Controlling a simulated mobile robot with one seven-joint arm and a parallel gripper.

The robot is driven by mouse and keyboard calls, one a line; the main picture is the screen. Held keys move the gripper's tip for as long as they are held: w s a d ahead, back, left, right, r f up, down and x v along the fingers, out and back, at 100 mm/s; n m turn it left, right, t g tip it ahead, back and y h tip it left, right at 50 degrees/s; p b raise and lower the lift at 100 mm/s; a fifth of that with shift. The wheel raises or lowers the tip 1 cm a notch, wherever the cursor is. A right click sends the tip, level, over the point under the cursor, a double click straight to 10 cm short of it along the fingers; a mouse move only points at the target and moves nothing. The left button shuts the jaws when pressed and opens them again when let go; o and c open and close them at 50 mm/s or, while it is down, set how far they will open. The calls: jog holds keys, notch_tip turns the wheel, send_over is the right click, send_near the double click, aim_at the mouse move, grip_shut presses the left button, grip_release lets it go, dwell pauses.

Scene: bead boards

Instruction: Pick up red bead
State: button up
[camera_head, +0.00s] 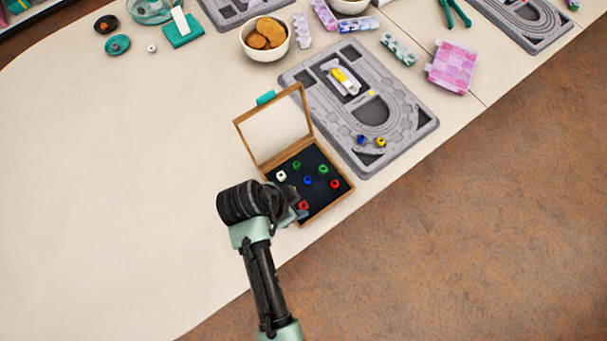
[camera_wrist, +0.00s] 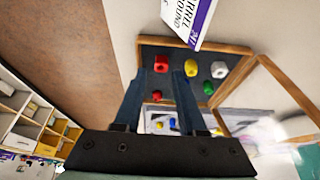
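An open wooden box (camera_head: 342,200) with a dark lining holds loose beads. One red bead (camera_head: 303,205) is at its near left corner, beside my gripper (camera_head: 297,212). Another red bead (camera_head: 334,183) is at the right side. In the wrist view my gripper (camera_wrist: 161,74) is open. The nearer red bead (camera_wrist: 161,63) shows between the fingertips, with a gap on each side; I cannot tell how far beyond the tips it is. The other red bead (camera_wrist: 157,95) shows lower between the fingers. My wrist hides part of the box in the head view.
The box also holds a white bead (camera_head: 281,175), a blue bead (camera_head: 308,180) and green beads (camera_head: 323,169). Its lid (camera_head: 273,132) stands open at the back. A grey bead board (camera_head: 415,125) is to the right. A bowl (camera_head: 264,52) stands behind.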

aim_at(300, 208)
jog(key=shift+x, duration=1.85)
jog(key=shift+a, duration=0.1)
grip_shut()
